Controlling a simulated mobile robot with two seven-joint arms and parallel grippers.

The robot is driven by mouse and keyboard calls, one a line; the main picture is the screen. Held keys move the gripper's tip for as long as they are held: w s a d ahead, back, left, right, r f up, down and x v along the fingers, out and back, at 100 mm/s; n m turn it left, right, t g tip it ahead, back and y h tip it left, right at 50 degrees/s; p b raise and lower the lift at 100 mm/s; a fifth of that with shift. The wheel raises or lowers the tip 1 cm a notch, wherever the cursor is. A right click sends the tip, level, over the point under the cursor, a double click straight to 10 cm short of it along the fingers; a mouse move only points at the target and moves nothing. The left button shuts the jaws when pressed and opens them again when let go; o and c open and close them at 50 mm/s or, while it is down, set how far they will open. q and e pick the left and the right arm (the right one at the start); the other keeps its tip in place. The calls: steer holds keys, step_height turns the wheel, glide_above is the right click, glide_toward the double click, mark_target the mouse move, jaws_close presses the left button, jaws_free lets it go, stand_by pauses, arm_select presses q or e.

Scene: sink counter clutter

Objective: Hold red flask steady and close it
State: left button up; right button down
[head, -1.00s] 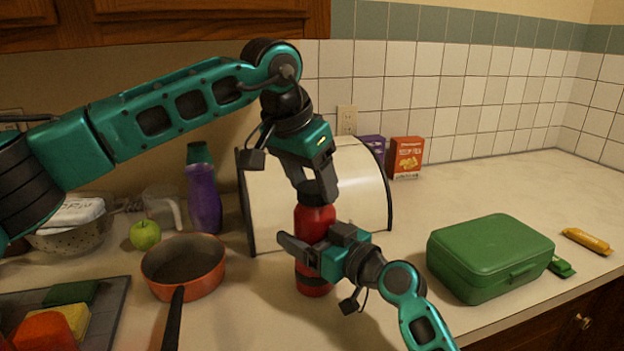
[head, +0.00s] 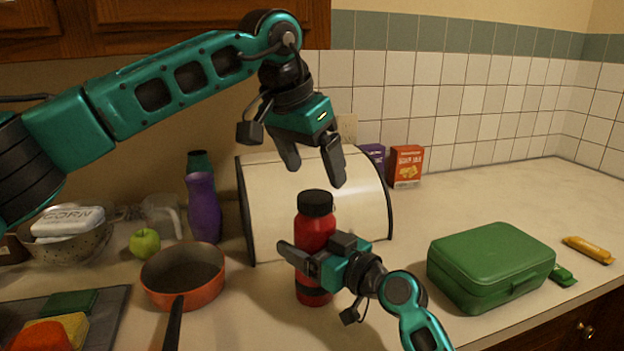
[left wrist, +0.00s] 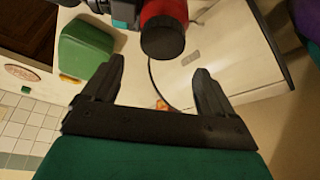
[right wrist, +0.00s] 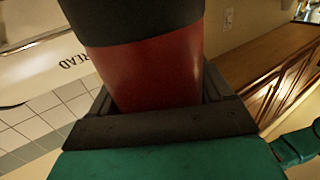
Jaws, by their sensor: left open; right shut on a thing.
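The red flask (head: 315,234) stands upright on the counter in front of the bread box, with its black cap (head: 316,203) seated on top. My right gripper (head: 300,258) is shut around the middle of the flask; the right wrist view shows the red body (right wrist: 158,72) between its jaws. My left gripper (head: 314,172) is open and empty, above the cap and apart from it. The left wrist view shows the cap (left wrist: 162,40) beyond the open fingers (left wrist: 160,82).
The cream bread box (head: 290,190) stands right behind the flask. A red saucepan (head: 184,282) and a purple vase (head: 203,208) are to the left. A green lunch box (head: 490,262) is to the right.

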arm_select(q)
steer(key=shift+o, duration=0.4)
steer(key=shift+o, duration=0.8)
steer(key=v, duration=1.2)
arm_select(e)
jaws_free()
